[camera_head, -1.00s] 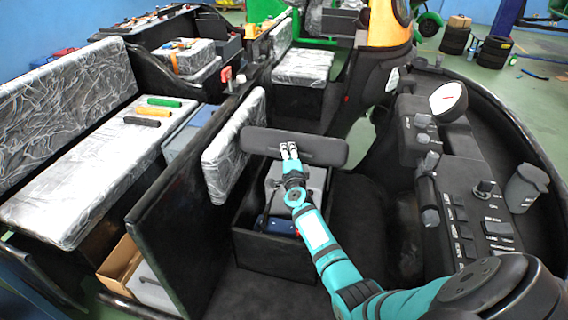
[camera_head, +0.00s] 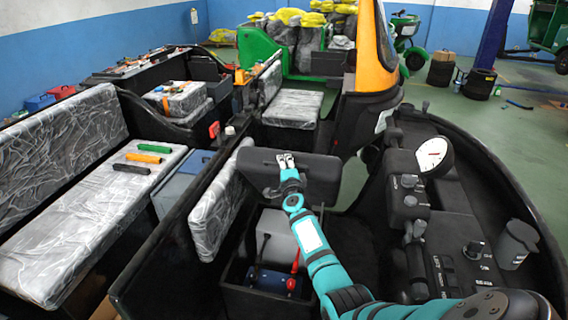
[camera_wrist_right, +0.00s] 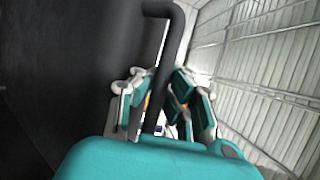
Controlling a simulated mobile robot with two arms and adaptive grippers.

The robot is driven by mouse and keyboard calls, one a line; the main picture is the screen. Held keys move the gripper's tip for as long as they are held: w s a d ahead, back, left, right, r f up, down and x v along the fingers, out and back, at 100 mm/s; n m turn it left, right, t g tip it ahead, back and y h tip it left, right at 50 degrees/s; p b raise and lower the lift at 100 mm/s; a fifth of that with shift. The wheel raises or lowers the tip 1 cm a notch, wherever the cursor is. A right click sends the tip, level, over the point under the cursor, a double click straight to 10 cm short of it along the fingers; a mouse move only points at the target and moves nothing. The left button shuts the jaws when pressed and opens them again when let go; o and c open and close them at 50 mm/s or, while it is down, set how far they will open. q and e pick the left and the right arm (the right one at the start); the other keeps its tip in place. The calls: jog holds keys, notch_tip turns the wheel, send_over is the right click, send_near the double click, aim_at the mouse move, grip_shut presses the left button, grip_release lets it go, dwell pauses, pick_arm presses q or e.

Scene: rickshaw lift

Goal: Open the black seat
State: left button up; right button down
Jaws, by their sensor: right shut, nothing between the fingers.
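The black seat (camera_head: 322,180) is raised and tilted up over its box, with its broad face showing in the head view. My right gripper (camera_head: 285,160) is shut with nothing between its fingers, at the seat's upper edge left of its middle. In the right wrist view my gripper's linkage (camera_wrist_right: 165,105) shows below a dark hooked bar (camera_wrist_right: 166,12); I cannot tell what the bar belongs to. A large dark surface, probably the seat, fills the left of that view. The black box (camera_head: 235,295) below is open. My left gripper is not in view.
The box holds a grey block (camera_head: 277,235) and a blue part with red (camera_head: 270,280). The control panel (camera_head: 465,255) stands to the right. A plastic-wrapped backrest (camera_head: 217,210) and bench (camera_head: 75,220) are on the left.

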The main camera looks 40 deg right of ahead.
jog(key=c, duration=1.3)
grip_release()
jog(key=shift+s+r, duration=0.1)
jog(key=shift+c, duration=0.2)
jog(key=shift+a, duration=0.1)
jog(key=shift+s+a, duration=0.35)
jog(key=shift+s, duration=0.05)
jog(key=v, duration=0.6)
jog(key=shift+s, duration=0.3)
jog(key=shift+d, duration=0.1)
jog(key=shift+c, duration=0.4)
